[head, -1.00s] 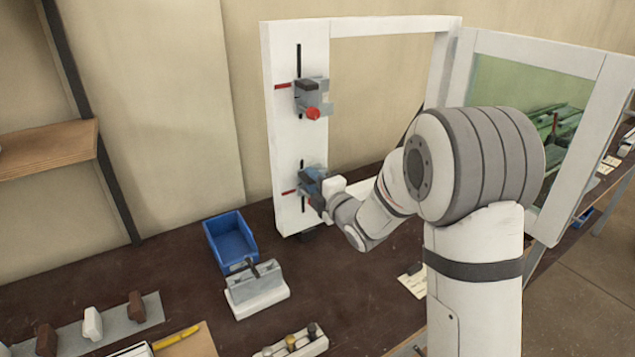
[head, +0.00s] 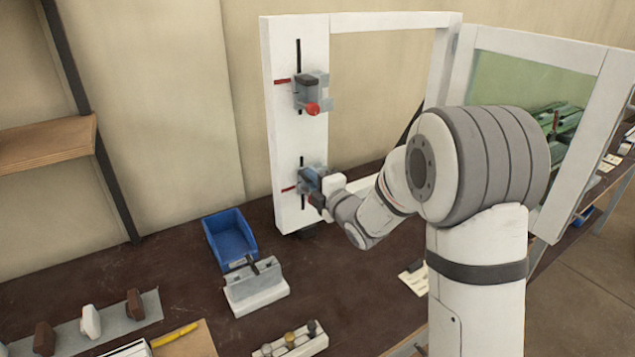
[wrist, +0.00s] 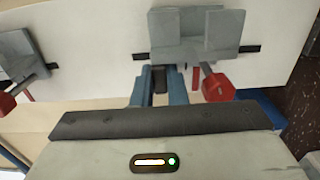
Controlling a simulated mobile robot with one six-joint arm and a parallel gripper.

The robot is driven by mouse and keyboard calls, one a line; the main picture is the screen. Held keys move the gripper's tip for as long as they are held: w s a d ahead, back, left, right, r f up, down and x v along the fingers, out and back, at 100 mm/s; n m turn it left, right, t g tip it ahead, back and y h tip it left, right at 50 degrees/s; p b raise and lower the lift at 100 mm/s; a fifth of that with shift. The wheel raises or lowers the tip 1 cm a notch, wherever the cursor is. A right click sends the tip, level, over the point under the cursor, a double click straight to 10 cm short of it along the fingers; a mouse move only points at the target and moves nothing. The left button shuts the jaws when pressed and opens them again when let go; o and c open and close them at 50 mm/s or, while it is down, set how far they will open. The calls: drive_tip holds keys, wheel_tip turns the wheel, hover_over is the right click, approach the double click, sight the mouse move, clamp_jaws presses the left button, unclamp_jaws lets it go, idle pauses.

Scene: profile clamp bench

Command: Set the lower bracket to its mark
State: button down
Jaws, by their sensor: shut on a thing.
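The lower bracket (head: 304,183) is a grey block on the lower black slot of the white upright, mostly hidden by my blue fingers in the head view. In the wrist view the bracket (wrist: 195,38) sits across the slot, with a red knob (wrist: 217,87) beside it. My gripper (head: 315,178) is at the bracket; in the wrist view its blue fingers (wrist: 160,78) are shut on a dark part of it. The red mark line (head: 288,189) lies left of the slot, close to the bracket's height; the mark (wrist: 195,83) also shows in the wrist view. Exact alignment is unclear.
The upper bracket (head: 310,92) with a red knob sits above on the same upright. A blue bin (head: 230,238), a grey clamp block on a white base (head: 256,287) and a small peg holder (head: 290,341) stand on the dark bench.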

drive_tip(key=f+b, duration=0.2)
drive_tip(key=shift+b, duration=0.4)
drive_tip(key=shift+r, duration=0.2)
drive_tip(key=c, duration=1.4)
unclamp_jaws()
drive_tip(key=shift+c, duration=0.2)
drive_tip(key=b+v, duration=0.1)
drive_tip(key=v, duration=0.6)
drive_tip(key=shift+s+d+b, duration=0.25)
drive_tip(key=shift+s+b, duration=0.05)
drive_tip(key=shift+s, duration=0.05)
